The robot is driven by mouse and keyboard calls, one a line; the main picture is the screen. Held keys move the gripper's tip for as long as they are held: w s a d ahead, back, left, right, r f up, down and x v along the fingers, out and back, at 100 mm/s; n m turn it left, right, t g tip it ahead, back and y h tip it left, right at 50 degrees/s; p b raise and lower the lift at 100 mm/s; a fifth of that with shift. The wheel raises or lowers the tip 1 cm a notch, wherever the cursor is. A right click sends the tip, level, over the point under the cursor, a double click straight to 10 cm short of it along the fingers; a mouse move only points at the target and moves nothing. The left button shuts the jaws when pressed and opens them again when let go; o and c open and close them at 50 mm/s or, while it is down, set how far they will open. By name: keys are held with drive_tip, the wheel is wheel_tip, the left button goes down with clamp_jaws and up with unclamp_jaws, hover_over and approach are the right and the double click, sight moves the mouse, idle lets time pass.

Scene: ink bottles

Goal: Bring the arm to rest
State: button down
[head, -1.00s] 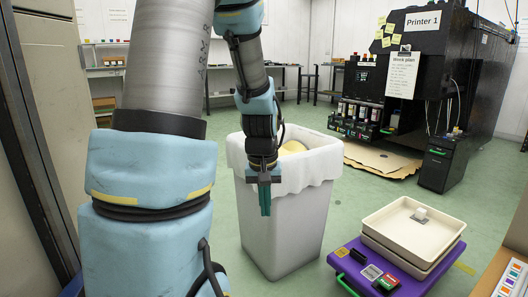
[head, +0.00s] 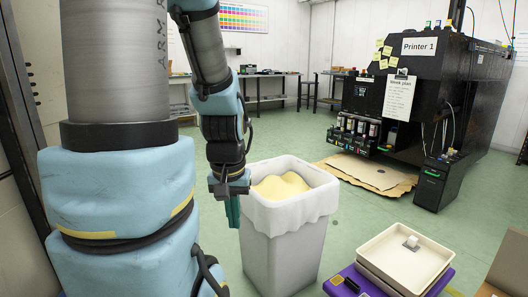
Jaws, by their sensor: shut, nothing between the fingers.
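My gripper (head: 232,209) hangs at the end of my light-blue arm, pointing down, with its teal fingers shut and nothing between them. It is just left of the lined bin (head: 283,245), about level with the bin's rim. From this view I cannot tell whether it touches the bin's side.
The bin holds a yellow heap (head: 281,186). A black printer (head: 425,100) with several ink bottles (head: 360,127) is behind, with cardboard (head: 368,174) on the floor. Green floor lies clear between.

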wheel_tip(320, 180, up, 22)
drive_tip(key=p, duration=1.9)
drive_tip(key=shift+p, duration=0.3)
